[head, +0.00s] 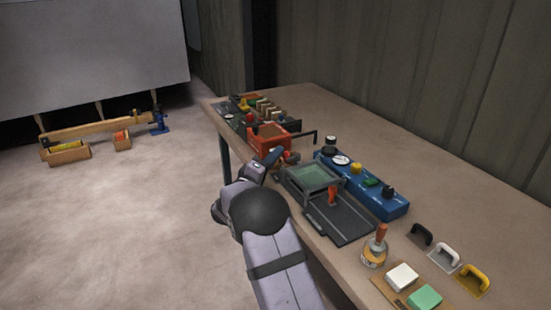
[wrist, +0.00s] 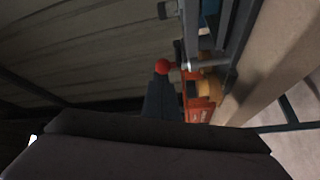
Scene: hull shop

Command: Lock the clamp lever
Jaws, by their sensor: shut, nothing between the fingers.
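My gripper (head: 272,157) is shut and empty at the table's near edge, between an orange open box (head: 270,136) and a grey frame with a green panel (head: 312,176). In the wrist view my dark gripper fingers (wrist: 162,98) point at a red ball knob (wrist: 162,66). The knob is close to the fingertips; I cannot tell whether they touch. A short metal rod (wrist: 202,65) shows beside the knob. A red upright handle (head: 332,195) stands by the grey frame and a dark plate. I cannot tell for sure which part is the clamp lever.
A blue box with knobs and a gauge (head: 390,207) lies behind the frame. A black bent rod (head: 303,139) sticks out by the orange box. White and green blocks (head: 402,277) and several handles stand at the near right. The table's back strip is clear.

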